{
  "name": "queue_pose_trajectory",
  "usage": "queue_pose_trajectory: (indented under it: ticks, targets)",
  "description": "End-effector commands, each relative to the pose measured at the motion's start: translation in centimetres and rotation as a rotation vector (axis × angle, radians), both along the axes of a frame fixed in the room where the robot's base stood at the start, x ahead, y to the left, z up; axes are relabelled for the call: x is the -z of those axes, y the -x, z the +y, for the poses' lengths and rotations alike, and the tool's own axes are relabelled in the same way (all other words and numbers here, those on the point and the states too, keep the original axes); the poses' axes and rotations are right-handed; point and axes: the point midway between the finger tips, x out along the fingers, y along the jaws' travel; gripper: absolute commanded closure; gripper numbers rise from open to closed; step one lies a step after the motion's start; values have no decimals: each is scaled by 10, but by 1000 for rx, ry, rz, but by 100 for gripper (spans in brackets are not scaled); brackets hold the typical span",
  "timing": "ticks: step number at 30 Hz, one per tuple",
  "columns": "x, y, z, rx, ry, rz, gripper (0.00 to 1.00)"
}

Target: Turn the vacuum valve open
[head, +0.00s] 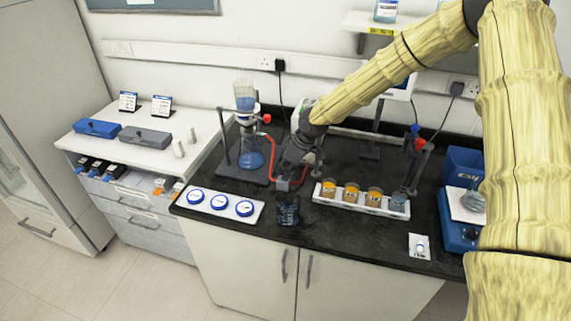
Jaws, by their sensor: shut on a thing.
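My gripper (286,183) is at the middle of the black bench, pointing down, with its jaws shut at the lower end of a red hose (271,152). The vacuum valve is there between the jaws and is mostly hidden by them, so its handle angle cannot be told. Left of the gripper stands a glass filter flask (250,155) with blue liquid, and a funnel (244,97) with blue liquid above it. A small red part (267,118) sticks out at the funnel's neck.
A white tray with blue-rimmed dishes (254,216) lies at front left. A dark crumpled-looking item (288,212) lies just in front of my gripper. A blue balance (456,233) stands at far right.

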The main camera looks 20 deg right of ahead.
Motion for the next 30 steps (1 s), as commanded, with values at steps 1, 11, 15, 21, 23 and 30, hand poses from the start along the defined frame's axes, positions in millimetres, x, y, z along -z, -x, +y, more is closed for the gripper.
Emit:
queue_pose_trajectory:
  ticks: [1, 11, 15, 21, 23, 30]
  targets:
    - [-1, -1, -1, -23, -2, -1, 100]
    - [0, -2, -2, -150, 0, -1, 100]
    - [0, -2, -2, -170, 1, -1, 100]
    - [0, -2, -2, -179, 1, -1, 100]
    - [0, -2, -2, -179, 2, -2, 100]
    - [0, -2, -2, -178, 1, -2, 75]
